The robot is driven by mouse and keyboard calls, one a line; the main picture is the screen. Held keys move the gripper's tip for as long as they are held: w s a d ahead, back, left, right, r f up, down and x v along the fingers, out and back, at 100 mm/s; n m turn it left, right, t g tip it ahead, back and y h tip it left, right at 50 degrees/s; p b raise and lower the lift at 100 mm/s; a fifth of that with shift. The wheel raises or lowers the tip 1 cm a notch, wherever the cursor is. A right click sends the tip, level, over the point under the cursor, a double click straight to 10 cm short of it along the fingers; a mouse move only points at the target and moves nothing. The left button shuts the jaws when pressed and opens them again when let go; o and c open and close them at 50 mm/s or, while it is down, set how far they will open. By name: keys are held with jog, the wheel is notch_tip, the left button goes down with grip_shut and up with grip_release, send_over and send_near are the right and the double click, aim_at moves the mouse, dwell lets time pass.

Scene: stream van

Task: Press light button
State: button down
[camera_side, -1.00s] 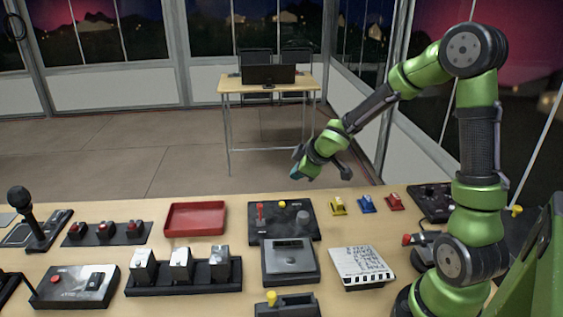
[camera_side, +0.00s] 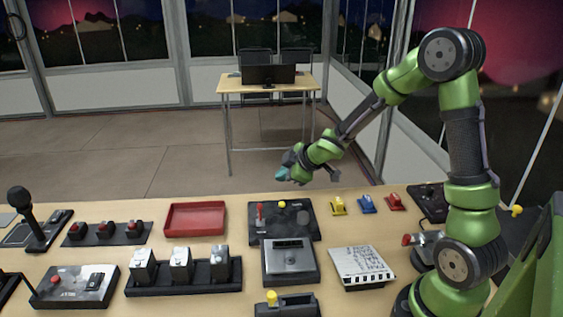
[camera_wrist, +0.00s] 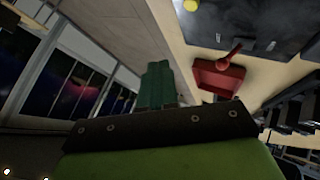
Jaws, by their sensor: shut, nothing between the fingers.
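Several things look like buttons, and I cannot tell which is the light button. A dark box (camera_side: 75,288) at the front left has a red button (camera_side: 57,279) and a rocker switch; its lettering is unreadable. A row of red buttons (camera_side: 105,230) sits on a black strip at the back left. White switch blocks (camera_side: 180,265) stand in a black holder at the front. My gripper (camera_side: 284,173) hangs above the table's far edge, shut and empty, apart from all of them. Its teal fingers (camera_wrist: 158,82) show closed together in the wrist view.
A red tray (camera_side: 195,232) lies left of a black joystick panel (camera_side: 284,233); the tray also shows in the wrist view (camera_wrist: 220,90). A microphone (camera_side: 22,205) stands at the far left. Small coloured switches (camera_side: 367,205) sit at the back right.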

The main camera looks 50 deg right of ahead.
send_over(284, 207)
jog(key=shift+f, duration=3.15)
jog(key=shift+f, duration=0.4)
jog(key=shift+f, duration=0.4)
jog(key=shift+r, duration=0.85)
jog(key=shift+r, duration=0.1)
notch_tip(284, 207, up, 5)
jog(key=shift+f, duration=0.1)
dwell(0.5)
